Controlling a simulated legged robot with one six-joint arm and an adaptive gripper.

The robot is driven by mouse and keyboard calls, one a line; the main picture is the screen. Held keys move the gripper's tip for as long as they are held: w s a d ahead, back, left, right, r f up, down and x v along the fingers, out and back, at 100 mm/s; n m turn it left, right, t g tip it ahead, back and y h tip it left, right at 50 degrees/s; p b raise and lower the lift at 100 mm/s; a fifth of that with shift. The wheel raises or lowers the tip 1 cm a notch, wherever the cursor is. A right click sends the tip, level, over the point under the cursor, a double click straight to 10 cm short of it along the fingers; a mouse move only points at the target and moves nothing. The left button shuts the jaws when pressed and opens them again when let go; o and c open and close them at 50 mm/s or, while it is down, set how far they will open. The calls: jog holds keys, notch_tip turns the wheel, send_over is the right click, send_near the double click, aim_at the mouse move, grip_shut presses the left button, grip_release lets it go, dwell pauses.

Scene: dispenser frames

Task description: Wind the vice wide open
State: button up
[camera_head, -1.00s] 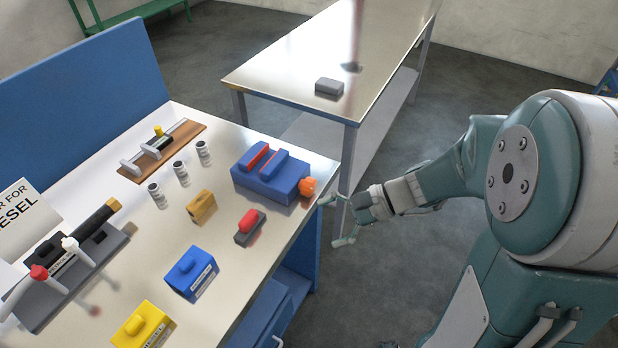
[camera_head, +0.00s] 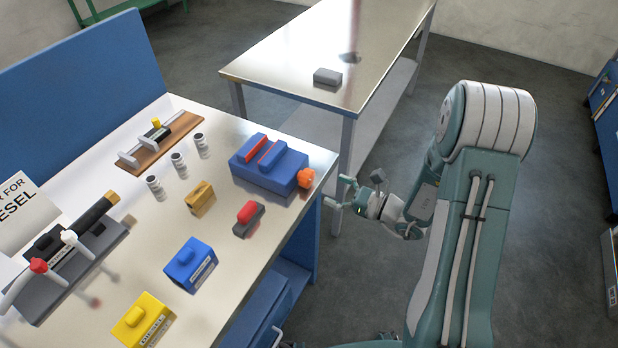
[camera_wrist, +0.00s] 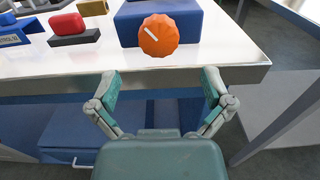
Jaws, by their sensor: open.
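The blue vice (camera_head: 268,165) stands at the right edge of the steel-topped bench, with two jaws on top and a red strip between them. Its orange knob (camera_head: 305,178) is on the end facing my gripper. In the wrist view the knob (camera_wrist: 158,36) faces me, with a white mark pointing to the upper left, and the blue vice body (camera_wrist: 130,20) is behind it. My gripper (camera_head: 343,192) is off the bench edge, to the right of the knob and apart from it. In the wrist view my gripper (camera_wrist: 160,88) is open and empty, its fingers spread below the knob.
A red-topped grey block (camera_head: 249,218) and a wooden block (camera_head: 201,198) lie near the vice. Blue (camera_head: 190,264) and yellow (camera_head: 142,320) boxes stand nearer the front. A second steel table (camera_head: 290,62) stands behind. The bench edge (camera_wrist: 230,75) lies between my gripper and the knob.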

aim_at(311, 179)
jog(key=x, duration=0.7)
jog(key=shift+a, duration=0.15)
jog(key=c, duration=1.1)
